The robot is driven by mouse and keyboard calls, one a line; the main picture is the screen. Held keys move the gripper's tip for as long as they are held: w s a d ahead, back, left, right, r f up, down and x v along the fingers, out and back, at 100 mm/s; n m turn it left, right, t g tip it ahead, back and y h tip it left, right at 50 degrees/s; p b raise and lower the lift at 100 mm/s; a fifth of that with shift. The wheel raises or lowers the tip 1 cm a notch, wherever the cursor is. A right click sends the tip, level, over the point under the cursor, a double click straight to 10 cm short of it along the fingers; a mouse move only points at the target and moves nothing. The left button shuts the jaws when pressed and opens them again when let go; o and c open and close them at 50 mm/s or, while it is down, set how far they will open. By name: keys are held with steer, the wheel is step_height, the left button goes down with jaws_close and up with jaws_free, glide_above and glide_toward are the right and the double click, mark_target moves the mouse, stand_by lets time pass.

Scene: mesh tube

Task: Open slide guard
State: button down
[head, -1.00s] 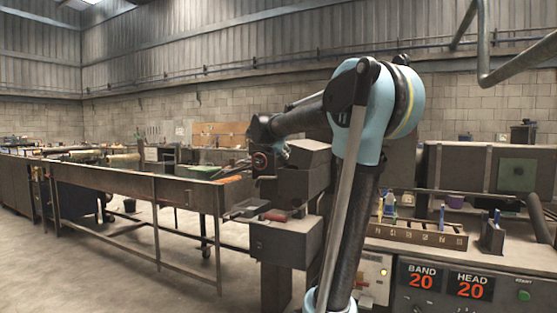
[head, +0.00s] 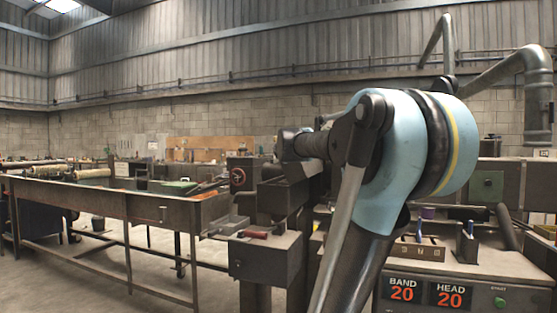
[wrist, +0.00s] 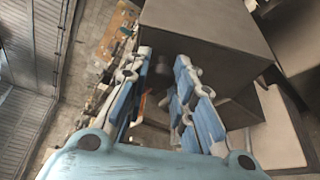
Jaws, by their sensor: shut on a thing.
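In the wrist view my gripper (wrist: 163,62) has its two blue-padded fingers on either side of a narrow gap, at the left edge of a dark grey metal box (wrist: 205,30). I take this box to be the slide guard. The fingers are shut on a small part at its edge, mostly hidden between them. In the head view the guard shows as a dark grey block (head: 285,190) on the machine, partly behind my arm. My gripper is hidden there by my own arm.
A lower machine box with a red-handled part (head: 255,234) stands below the guard. A long metal trough (head: 110,200) runs left. The control panel reading BAND 20 and HEAD 20 (head: 425,290) is at lower right.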

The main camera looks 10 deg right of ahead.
steer(key=shift+s+d+f+m+t, duration=0.1)
steer(key=shift+s+d+m+t, duration=0.2)
steer(key=shift+d+m, duration=0.3)
steer(key=shift+s+d+f+m+t, duration=0.15)
steer(key=shift+s+d+m, duration=0.3)
steer(key=shift+d, duration=0.2)
steer(key=shift+s+d+f+m+t, duration=0.1)
steer(key=shift+s+d+m+t, duration=0.25)
steer(key=shift+d, duration=0.3)
steer(key=c, duration=1.3)
jaws_free()
steer(key=shift+c, duration=0.2)
steer(key=shift+s, duration=0.15)
steer(key=s+a, duration=0.1)
steer(key=s, duration=1)
steer(key=shift+s+a, duration=0.2)
steer(key=shift+a, duration=0.2)
